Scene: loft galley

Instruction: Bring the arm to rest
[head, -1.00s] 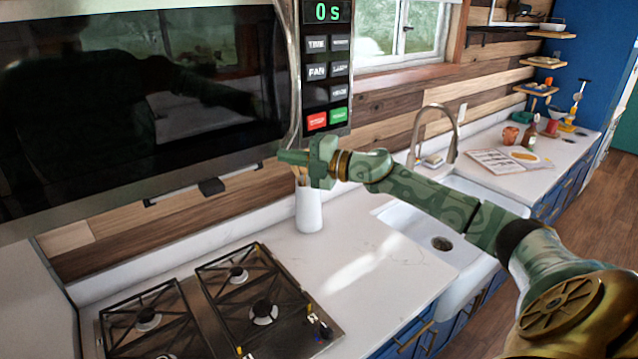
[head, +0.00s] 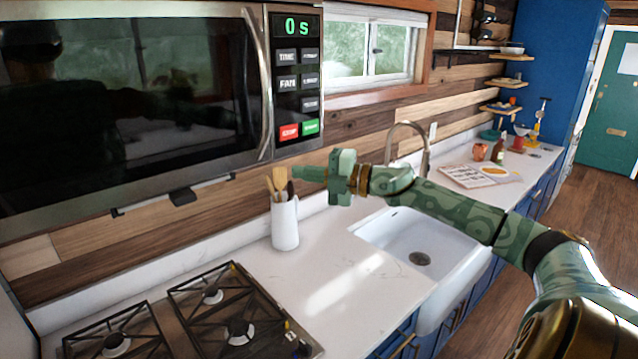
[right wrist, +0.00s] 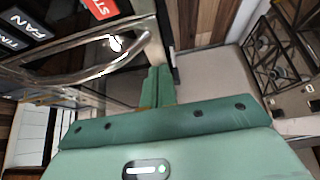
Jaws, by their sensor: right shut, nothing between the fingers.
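My right arm, patterned green with brass joints, reaches in from the lower right of the head view. My right gripper (head: 297,173) is shut and empty, its fingers pointing left, just right of and below the microwave (head: 130,100). In the right wrist view the closed green fingers (right wrist: 156,88) show beside the microwave's door handle (right wrist: 95,62); I cannot tell whether they touch anything. In the head view the fingertips are close to the utensils (head: 280,182) in the white jug (head: 285,224). My left gripper is not in view.
A gas cooktop (head: 190,320) lies at lower left. The white counter (head: 340,270) is clear between it and the sink (head: 420,245). A faucet (head: 425,150) stands behind my arm. An open book (head: 480,175) and several small items lie farther right.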

